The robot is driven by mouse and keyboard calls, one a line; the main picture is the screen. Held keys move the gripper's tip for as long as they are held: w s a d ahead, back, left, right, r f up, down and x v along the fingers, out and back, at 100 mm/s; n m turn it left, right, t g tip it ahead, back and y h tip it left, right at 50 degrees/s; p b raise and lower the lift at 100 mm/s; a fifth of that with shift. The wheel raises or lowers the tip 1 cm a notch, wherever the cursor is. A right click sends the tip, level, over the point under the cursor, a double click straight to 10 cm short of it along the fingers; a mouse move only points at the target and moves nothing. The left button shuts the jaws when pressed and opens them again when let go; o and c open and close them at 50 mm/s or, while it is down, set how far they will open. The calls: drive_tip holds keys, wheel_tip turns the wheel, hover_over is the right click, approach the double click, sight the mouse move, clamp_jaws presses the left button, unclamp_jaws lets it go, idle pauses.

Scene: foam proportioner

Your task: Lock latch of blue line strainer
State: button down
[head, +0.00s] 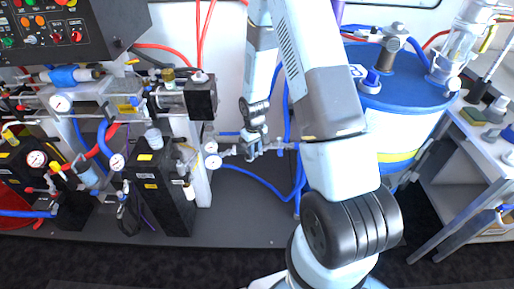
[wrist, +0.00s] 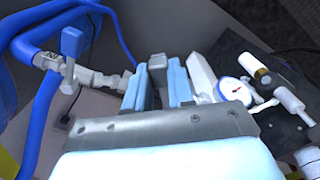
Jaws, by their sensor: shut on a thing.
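The blue line strainer is part of a silver fitting run (head: 232,151) between the black pump unit and the blue hose in the head view. My gripper (head: 252,150) is down at that run, and its fingertips are too small there to read. In the wrist view, my gripper (wrist: 157,88) has its two light-blue fingers on either side of a dark grey block (wrist: 157,66), shut on it. The block looks like the strainer latch. Pale metal fittings (wrist: 98,78) run left from the fingers. The strainer body is mostly hidden behind my gripper.
A blue-handled valve (wrist: 73,41) and blue hoses (wrist: 45,102) lie left of my fingers. A pressure gauge (wrist: 231,89) is close on the right. The black pump unit (head: 165,190) stands left; a blue-topped drum (head: 405,75) stands right. Grey floor (head: 240,222) below is mostly clear.

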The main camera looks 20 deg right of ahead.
drive_tip(key=shift+a+m, duration=0.45)
drive_tip(key=shift+m, duration=0.8)
drive_tip(key=shift+a+m, duration=0.5)
drive_tip(key=shift+m, duration=0.7)
drive_tip(key=shift+a+m, duration=0.45)
drive_tip(key=shift+m, duration=0.8)
drive_tip(key=c, duration=1)
unclamp_jaws()
drive_tip(key=shift+o, duration=0.2)
drive_tip(key=shift+r, duration=0.15)
wheel_tip(320, 180, up, 14)
drive_tip(key=shift+f, duration=0.25)
